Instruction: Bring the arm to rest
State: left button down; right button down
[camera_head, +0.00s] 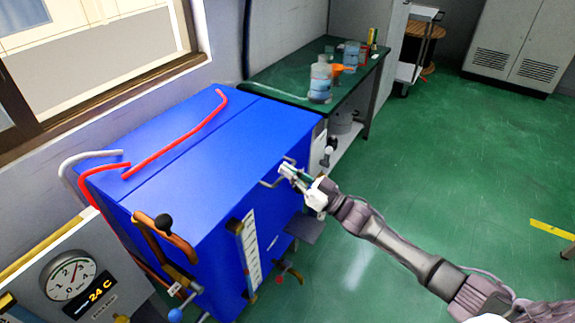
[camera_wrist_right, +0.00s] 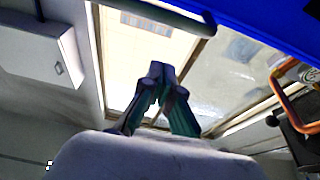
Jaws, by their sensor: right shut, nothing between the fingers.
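My right arm (camera_head: 405,255) comes in from the lower right in the head view and reaches to the blue cabinet. My left gripper is not in view.
A gauge panel (camera_head: 75,280) stands at lower left. A green table (camera_head: 290,75) with bottles (camera_head: 320,80) stands behind.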

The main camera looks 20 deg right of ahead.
jog(key=f+b+v, duration=0.2)
jog(key=v, duration=0.7)
jog(key=s+d+f+m+g+h+p, duration=0.1)
jog(key=s+d+f+m+h, duration=0.3)
jog(key=f, duration=0.8)
jog(key=s+f+m+g+h+p, duration=0.15)
jog(key=f+h, duration=0.45)
jog(key=f, duration=0.6)
jog(key=s+f+g+h, duration=0.2)
jog(key=s+f+g, duration=0.2)
jog(key=s+f, duration=0.5)
jog(key=s+a+f+g, duration=0.2)
jog(key=s+f, duration=0.3)
jog(key=s, duration=0.5)
jog(key=s+a+f+g, duration=0.3)
jog(key=s+f+g, duration=0.1)
jog(key=s, duration=0.7)
jog(key=s+a+f+g+h+p, duration=0.1)
jog(key=s+a+f+g, duration=0.1)
jog(key=s+f, duration=0.5)
jog(key=s+g, duration=0.1)
jog(key=s, duration=0.3)
jog(key=shift+a, duration=0.2)
jog(key=shift+f, duration=0.1)
